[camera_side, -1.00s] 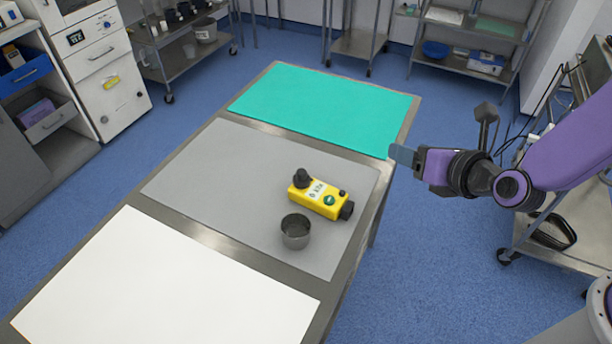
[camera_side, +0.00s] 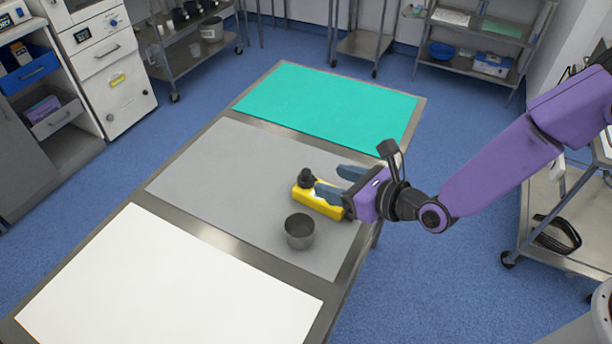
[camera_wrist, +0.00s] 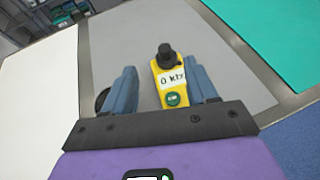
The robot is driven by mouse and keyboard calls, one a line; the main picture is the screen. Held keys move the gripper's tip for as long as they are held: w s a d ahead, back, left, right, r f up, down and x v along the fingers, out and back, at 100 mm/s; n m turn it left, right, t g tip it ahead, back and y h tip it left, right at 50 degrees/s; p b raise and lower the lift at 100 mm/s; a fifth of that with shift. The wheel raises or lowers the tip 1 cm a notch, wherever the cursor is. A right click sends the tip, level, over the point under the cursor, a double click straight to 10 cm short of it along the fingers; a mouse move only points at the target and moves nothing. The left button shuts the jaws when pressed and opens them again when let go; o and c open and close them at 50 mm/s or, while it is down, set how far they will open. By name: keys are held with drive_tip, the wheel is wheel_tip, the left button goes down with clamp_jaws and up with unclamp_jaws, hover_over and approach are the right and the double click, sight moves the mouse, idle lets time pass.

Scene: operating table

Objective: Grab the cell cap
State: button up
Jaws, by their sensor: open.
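A yellow handheld device (camera_side: 318,207) lies on the grey mat, with a black knob-like cap (camera_side: 306,177) standing up at its left end. In the wrist view the device (camera_wrist: 164,84) has a white label and a green button, and the black cap (camera_wrist: 166,55) is at its far end. My gripper (camera_side: 329,178) is open, with its blue fingers over the device's right part. In the wrist view the gripper (camera_wrist: 161,67) has one finger on each side of the device, and the cap lies just beyond the fingertips. Nothing is held.
A dark round cup (camera_side: 299,231) stands in front of the device; in the wrist view the left finger partly hides it. The grey mat (camera_side: 215,185) is clear to the left. A teal mat (camera_side: 325,100) and a white mat (camera_side: 150,285) are bare.

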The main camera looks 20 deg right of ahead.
sight(308, 173)
drive_tip(key=x, duration=0.5)
drive_tip(key=shift+d+f+x, duration=0.15)
drive_tip(key=shift+x, duration=0.85)
drive_tip(key=shift+d+f+x, duration=0.1)
drive_tip(key=shift+d+x, duration=0.05)
drive_tip(key=shift+x, duration=0.8)
drive_tip(key=shift+w+a+f, duration=0.2)
drive_tip(key=shift+w+a, duration=0.05)
drive_tip(key=shift+w, duration=0.3)
drive_tip(key=c, duration=1)
